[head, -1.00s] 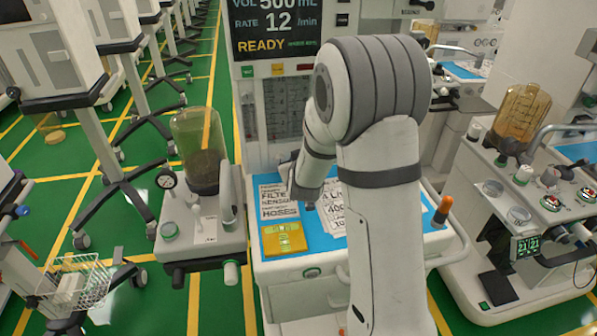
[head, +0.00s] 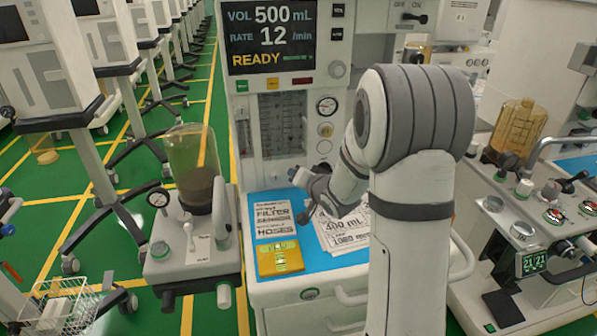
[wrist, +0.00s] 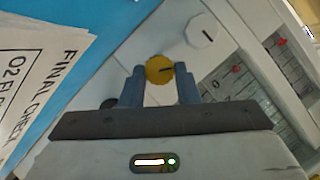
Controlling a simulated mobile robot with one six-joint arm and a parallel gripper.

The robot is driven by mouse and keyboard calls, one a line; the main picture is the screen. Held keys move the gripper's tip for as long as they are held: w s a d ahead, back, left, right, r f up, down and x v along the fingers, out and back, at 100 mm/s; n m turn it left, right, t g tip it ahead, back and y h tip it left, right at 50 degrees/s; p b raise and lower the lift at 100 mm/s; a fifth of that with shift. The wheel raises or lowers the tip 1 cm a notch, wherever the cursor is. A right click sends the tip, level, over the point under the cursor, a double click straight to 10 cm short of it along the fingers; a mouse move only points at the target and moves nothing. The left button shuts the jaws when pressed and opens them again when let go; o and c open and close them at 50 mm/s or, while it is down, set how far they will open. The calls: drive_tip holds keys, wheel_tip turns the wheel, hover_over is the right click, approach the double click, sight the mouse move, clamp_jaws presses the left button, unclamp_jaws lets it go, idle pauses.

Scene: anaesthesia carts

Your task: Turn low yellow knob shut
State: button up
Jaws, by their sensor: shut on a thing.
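The yellow knob (wrist: 154,70) sits between the two fingertips of my gripper (wrist: 160,74) in the wrist view. My gripper is shut on it, with one finger on each side. In the head view my gripper (head: 316,174) is low against the front of the central cart, and I cannot make out the gripped knob there.
Printed papers (head: 267,220) and a yellow box (head: 279,259) lie on the blue top below the panel. A round gauge (head: 327,105) is higher on the panel. An amber bellows (head: 191,165) stands left; another cart is at right.

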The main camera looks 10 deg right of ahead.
drive_tip(key=shift+d+f+m+t+y+p, duration=0.1)
drive_tip(key=shift+d+m+t+y+p, duration=0.1)
drive_tip(key=shift+m+y+p, duration=0.45)
drive_tip(key=shift+d+m+t+y, duration=0.1)
drive_tip(key=shift+m+t+y, duration=0.2)
drive_tip(key=shift+m, duration=0.65)
drive_tip(key=o, duration=1)
drive_tip(key=shift+a, duration=0.1)
drive_tip(key=shift+c, duration=0.2)
drive_tip(key=shift+f, duration=0.1)
drive_tip(key=shift+v, duration=3.9)
